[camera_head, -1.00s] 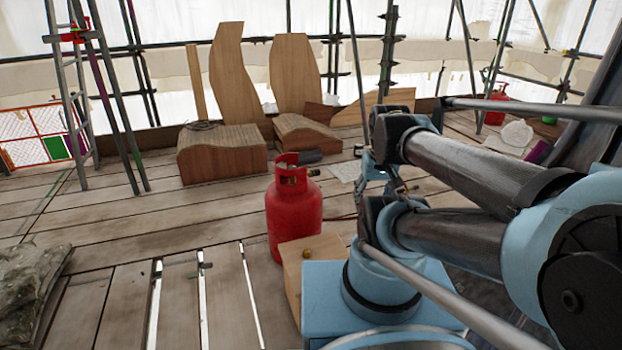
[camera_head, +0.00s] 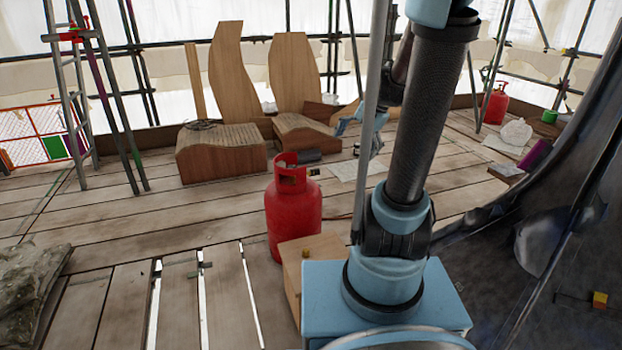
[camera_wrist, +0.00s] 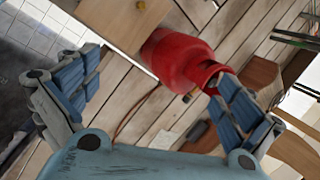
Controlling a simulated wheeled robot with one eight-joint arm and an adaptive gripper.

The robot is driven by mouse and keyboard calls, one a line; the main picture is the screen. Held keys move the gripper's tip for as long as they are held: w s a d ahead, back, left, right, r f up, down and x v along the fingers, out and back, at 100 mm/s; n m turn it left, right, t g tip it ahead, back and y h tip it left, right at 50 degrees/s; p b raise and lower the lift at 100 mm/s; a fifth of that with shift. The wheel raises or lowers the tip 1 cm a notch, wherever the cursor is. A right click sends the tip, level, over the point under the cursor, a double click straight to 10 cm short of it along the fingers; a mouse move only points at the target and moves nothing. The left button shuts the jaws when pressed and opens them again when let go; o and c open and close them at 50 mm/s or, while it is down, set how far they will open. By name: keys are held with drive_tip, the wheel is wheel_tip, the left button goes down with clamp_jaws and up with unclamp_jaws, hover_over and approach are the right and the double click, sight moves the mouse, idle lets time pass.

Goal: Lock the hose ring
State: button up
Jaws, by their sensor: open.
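The hose ring cannot be made out for certain in either view. A thin reddish hose (camera_wrist: 130,112) runs along the planks there. My gripper (camera_head: 360,132) is in the air behind and right of the cylinder. Its blue fingers (camera_wrist: 162,72) are spread wide, with nothing held between them.
A wooden box (camera_head: 312,250) stands against the cylinder's near side. A dark curved structure (camera_head: 560,220) fills the right side. A scaffold ladder (camera_head: 75,90) stands left. The planks left of the cylinder are mostly free, with narrow gaps.

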drive_tip(key=w+d+f+m+t+y, duration=0.1)
drive_tip(key=w+d+f+m+y, duration=0.2)
drive_tip(key=w, duration=0.8)
drive_tip(key=w+d+f+m+y, duration=0.2)
drive_tip(key=w+d+f+m, duration=0.25)
drive_tip(key=w, duration=0.65)
drive_tip(key=w+d+f+m+t+y, duration=0.1)
drive_tip(key=w+d+f+m+y, duration=0.1)
drive_tip(key=w+d+f+m, duration=0.45)
drive_tip(key=w+d+f+m+t+y, duration=0.1)
drive_tip(key=w+d+f+t, duration=0.15)
drive_tip(key=f, duration=0.75)
drive_tip(key=s+x, duration=0.1)
drive_tip(key=x, duration=0.8)
drive_tip(key=shift+w+a+f+g, duration=0.2)
drive_tip(key=shift+a+f+g, duration=0.2)
drive_tip(key=shift+a, duration=0.1)
drive_tip(key=shift+d, duration=0.1)
